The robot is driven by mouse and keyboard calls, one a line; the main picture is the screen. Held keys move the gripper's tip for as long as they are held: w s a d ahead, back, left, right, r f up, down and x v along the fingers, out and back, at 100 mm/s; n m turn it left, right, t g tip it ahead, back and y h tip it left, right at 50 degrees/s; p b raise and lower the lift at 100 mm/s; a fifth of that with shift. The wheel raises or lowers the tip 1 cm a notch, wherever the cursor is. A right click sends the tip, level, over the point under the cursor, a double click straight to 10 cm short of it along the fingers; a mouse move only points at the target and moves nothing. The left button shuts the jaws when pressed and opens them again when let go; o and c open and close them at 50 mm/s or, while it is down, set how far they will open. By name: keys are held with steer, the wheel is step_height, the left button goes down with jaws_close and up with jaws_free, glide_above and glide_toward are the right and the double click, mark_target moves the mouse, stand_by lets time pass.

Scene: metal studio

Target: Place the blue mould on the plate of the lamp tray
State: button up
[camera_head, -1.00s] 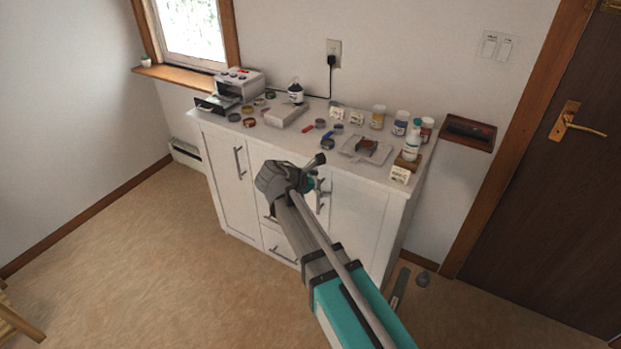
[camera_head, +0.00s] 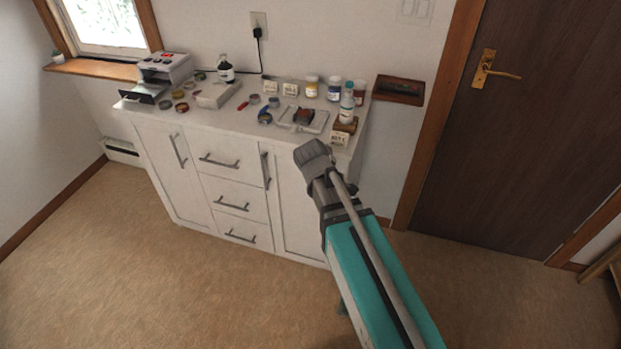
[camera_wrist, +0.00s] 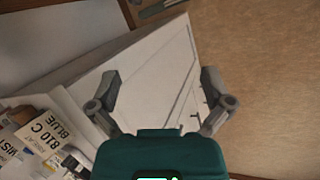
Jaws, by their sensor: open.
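The lamp (camera_head: 166,68) is a grey box at the cabinet top's left end. Its dark tray (camera_head: 142,96) is drawn out at the front; the plate is too small to make out. Several small round pieces lie in front of and beside it. A blue round piece (camera_head: 265,117) lies mid-top, and a smaller bluish one (camera_head: 273,102) lies behind it; I cannot tell which is the blue mould. My gripper (camera_wrist: 161,84) is open and empty, its fingers spread before the white cabinet.
The white cabinet (camera_head: 235,180) stands against the wall. A white block (camera_head: 216,96), a dark bottle (camera_head: 226,70), jars, a white tray (camera_head: 302,119) and a label card (camera_head: 339,138) crowd its top. The card also shows in the wrist view (camera_wrist: 45,130). The floor (camera_head: 150,270) in front is clear.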

steer(key=s+d+f+m+g+y, duration=0.1)
steer(key=s+d+m+y, duration=0.3)
steer(key=s+d+m, duration=0.4)
steer(key=shift+s+f+m+g, duration=0.15)
steer(key=shift+f+m+g, duration=0.25)
steer(key=shift+m, duration=0.6)
steer(key=shift+r, duration=0.1)
